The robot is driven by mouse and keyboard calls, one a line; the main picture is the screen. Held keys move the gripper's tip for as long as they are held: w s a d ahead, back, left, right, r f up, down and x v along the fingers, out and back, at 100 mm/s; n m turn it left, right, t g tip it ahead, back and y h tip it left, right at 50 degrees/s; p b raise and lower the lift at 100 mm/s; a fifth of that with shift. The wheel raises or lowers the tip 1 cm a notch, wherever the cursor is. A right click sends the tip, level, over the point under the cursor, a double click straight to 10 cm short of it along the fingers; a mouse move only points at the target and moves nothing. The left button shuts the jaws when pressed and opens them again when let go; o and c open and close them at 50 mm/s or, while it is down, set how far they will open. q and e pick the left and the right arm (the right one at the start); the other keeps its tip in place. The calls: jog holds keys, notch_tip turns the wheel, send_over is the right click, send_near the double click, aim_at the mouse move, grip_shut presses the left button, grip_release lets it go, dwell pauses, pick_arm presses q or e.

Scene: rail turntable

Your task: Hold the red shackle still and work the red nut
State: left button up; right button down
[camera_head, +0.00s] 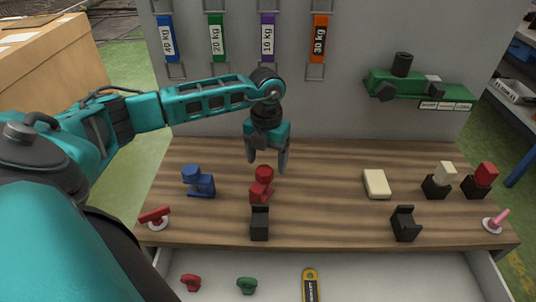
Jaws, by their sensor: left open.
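A red fixture (261,186), which looks like the red shackle, stands on the wooden bench just below my left gripper. It has a rounded upper part and a blockier lower part. I cannot tell clearly which part is the red nut. My left gripper (268,164) hangs fingers down, open and empty, above and slightly behind the red fixture. The fingertips seem apart from it. A smaller red ring-like piece (190,283) lies in the open drawer. My right gripper is not in view.
A similar blue fixture (198,181) stands to the left. A black holder (260,223) stands in front of the red fixture. A red-handled piece (155,216) is at the front left. A cream block (376,184) lies to the right. The bench between is clear.

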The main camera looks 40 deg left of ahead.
aim_at(270, 174)
pick_arm(q)
jog(key=r+m, duration=0.1)
jog(key=m, duration=0.1)
jog(key=d+r+m, duration=0.1)
jog(key=m, duration=0.1)
jog(key=shift+d+b, duration=0.2)
jog(key=shift+b, duration=0.2)
jog(key=m, duration=0.2)
jog(key=shift+s+d+r+m+b, duration=0.1)
jog(key=shift+s+d+m+b, duration=0.1)
jog(key=shift+d+m+b, duration=0.15)
jog(key=s+m+b, duration=0.1)
jog(key=m, duration=0.3)
jog(key=s+m+b, duration=0.1)
jog(key=m, duration=0.4)
jog(key=s+d+m+b, duration=0.1)
jog(key=m+b, duration=0.1)
jog(key=m, duration=0.3)
jog(key=shift+r, duration=0.15)
jog(key=shift+r+m, duration=0.1)
jog(key=shift+m, duration=0.75)
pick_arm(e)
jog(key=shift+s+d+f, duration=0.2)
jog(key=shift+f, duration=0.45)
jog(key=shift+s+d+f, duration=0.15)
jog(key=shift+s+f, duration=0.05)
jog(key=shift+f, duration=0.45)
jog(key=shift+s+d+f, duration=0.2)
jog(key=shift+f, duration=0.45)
